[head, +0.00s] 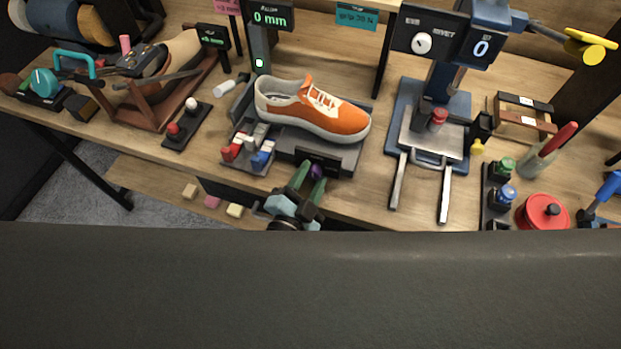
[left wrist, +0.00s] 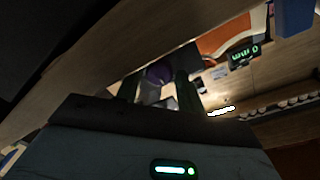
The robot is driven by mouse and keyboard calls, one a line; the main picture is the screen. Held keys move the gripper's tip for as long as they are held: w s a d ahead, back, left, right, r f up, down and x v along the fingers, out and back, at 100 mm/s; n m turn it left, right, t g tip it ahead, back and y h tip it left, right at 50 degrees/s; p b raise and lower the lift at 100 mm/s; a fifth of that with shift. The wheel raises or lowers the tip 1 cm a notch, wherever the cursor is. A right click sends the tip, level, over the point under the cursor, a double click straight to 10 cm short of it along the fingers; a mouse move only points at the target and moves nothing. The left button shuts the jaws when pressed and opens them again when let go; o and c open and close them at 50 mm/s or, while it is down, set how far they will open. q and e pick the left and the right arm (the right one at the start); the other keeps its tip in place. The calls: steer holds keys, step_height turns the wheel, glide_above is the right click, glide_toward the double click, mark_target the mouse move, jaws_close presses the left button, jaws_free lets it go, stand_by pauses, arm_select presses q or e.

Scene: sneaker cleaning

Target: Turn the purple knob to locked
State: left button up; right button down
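The purple knob (head: 316,172) is at the front of the dark stand that holds an orange sneaker (head: 313,107). It also shows in the left wrist view (left wrist: 158,74). My left gripper (head: 309,178) reaches up to the knob from the table's front edge. Its green fingers stand on either side of the knob and partly hide it. In the left wrist view the fingers (left wrist: 158,90) look open around the knob, with a small gap at the right finger. The knob's lock marking cannot be read. My right gripper is not in view.
A rack of red, white and blue pieces (head: 249,149) stands just left of the sneaker stand. A blue press (head: 398,140) stands to the right, with its metal rails reaching forward. The table edge is close to my left gripper. Small blocks (head: 212,202) lie on a lower shelf.

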arm_select(q)
steer(key=shift+c, duration=0.2)
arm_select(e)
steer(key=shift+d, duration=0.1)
arm_select(q)
steer(key=c, duration=0.7)
steer(key=shift+o, duration=0.2)
steer(key=shift+m, duration=0.3)
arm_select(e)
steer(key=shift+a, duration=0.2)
arm_select(q)
steer(key=m, duration=0.2)
steer(key=shift+m, duration=0.3)
steer(key=m+p, duration=0.1)
steer(key=m, duration=0.4)
steer(key=shift+d+r+y+p, duration=0.1)
steer(key=shift+y+p, duration=0.2)
steer(key=m, duration=0.3)
steer(key=shift+m, duration=0.4)
steer(key=m, duration=0.5)
steer(key=shift+f+y+p, duration=0.2)
steer(key=shift+y+p, duration=0.15)
steer(key=shift+y, duration=0.05)
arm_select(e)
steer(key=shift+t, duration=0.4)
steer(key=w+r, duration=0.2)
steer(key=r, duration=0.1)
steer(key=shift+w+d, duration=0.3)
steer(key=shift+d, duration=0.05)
